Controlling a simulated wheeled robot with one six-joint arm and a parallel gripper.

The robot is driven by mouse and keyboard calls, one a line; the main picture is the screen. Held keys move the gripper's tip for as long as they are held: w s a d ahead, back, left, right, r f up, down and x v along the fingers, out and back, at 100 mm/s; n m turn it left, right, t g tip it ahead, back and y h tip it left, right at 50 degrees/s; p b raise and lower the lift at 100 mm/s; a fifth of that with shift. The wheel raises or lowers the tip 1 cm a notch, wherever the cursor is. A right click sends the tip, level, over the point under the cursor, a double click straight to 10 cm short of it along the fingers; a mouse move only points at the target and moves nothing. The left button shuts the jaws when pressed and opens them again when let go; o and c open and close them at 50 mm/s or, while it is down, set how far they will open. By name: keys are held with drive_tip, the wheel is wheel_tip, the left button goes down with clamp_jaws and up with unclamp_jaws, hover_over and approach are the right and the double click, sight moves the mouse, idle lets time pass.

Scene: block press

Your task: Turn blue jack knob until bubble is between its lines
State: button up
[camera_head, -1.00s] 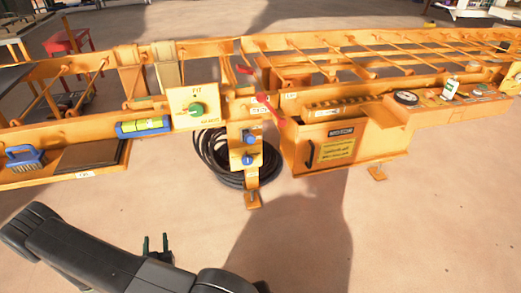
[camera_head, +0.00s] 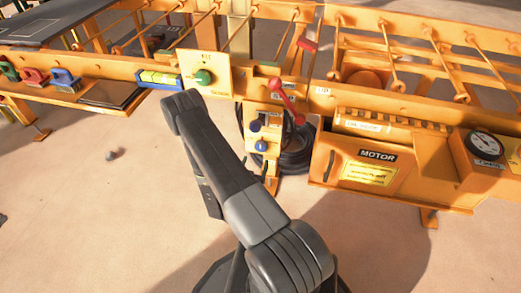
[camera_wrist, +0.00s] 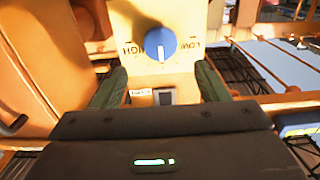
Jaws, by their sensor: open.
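In the head view my arm mostly hides the gripper. The blue-framed level with a yellow-green vial (camera_head: 160,78) is on the rail; its bubble is too small to read.
A green knob on a cream plate (camera_head: 204,77) is right of the level. A red lever (camera_head: 288,102) leans above the jack post. A MOTOR box (camera_head: 376,155) stands to the right, and black hose (camera_head: 298,150) coils behind the post. Floor in front is open.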

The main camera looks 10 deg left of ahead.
sight(260, 148)
drive_tip(key=w+b, duration=0.1)
drive_tip(key=w, duration=0.7)
drive_tip(key=shift+w+d, duration=0.1)
drive_tip(key=shift+w, duration=0.2)
drive_tip(key=c, duration=1)
